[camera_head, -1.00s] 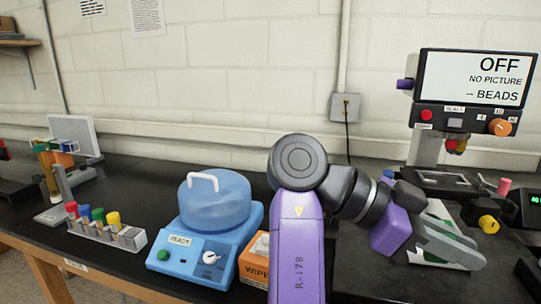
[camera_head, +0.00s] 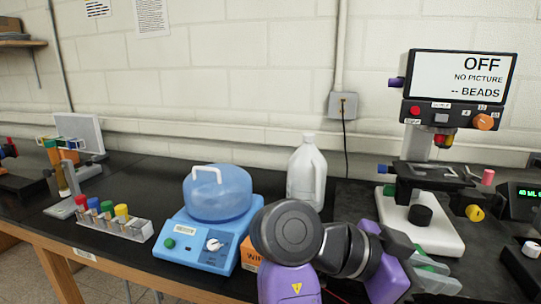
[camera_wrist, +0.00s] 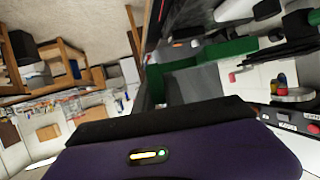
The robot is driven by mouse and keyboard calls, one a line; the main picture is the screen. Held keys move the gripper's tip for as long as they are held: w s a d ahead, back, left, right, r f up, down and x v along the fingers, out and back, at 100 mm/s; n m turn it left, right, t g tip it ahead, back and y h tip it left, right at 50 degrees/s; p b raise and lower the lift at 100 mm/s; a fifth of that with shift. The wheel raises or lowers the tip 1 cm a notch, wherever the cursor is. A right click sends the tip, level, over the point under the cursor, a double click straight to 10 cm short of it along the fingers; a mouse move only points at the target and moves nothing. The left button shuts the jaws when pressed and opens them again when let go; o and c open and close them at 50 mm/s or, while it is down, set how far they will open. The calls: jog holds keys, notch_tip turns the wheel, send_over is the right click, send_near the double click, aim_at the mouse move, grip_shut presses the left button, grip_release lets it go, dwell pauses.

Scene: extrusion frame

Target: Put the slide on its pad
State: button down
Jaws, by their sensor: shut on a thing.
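My gripper (camera_head: 438,280) is low at the right in the head view, in front of the microscope's white base (camera_head: 430,236). Its grey fingers are closed together. A little green shows between them; I take it as part of the held slide, whose outline is mostly hidden. In the wrist view a green edge (camera_wrist: 225,48) and a grey face lie just beyond the dark gripper body. The microscope (camera_head: 440,118) has a dark stage (camera_head: 425,178) and a screen reading OFF, NO PICTURE. I cannot make out the pad for certain.
A blue centrifuge (camera_head: 203,240) with a closed lid stands left of my arm. An orange wipes box (camera_head: 248,254) is partly behind the arm, and a white jug (camera_head: 307,172) stands behind. A rack of coloured-cap tubes (camera_head: 112,226) is at the left. A green-digit device (camera_head: 524,205) is at right.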

jog(key=shift+w+a+f+n+t+y, duration=0.95)
jog(key=shift+f+n+t+y, duration=1.35)
jog(key=shift+f, duration=2.05)
jog(key=shift+w+a+f+n+t+y, duration=0.7)
jog(key=shift+a+f+n+t+y, duration=0.65)
jog(key=shift+f+n+t, duration=2.1)
jog(key=shift+w+a+f+n+t+y, duration=0.9)
jog(key=shift+f+n+y, duration=1.1)
jog(key=shift+f, duration=3.25)
jog(key=s+d+f+n+y, duration=0.1)
jog(key=s+f, duration=0.3)
jog(key=f, duration=0.3)
jog(key=s+d+f+n+y, duration=0.1)
jog(key=s+f, duration=0.3)
jog(key=f, duration=0.4)
jog(key=shift+s+d, duration=0.2)
jog(key=shift+d, duration=0.05)
jog(key=shift+r, duration=0.1)
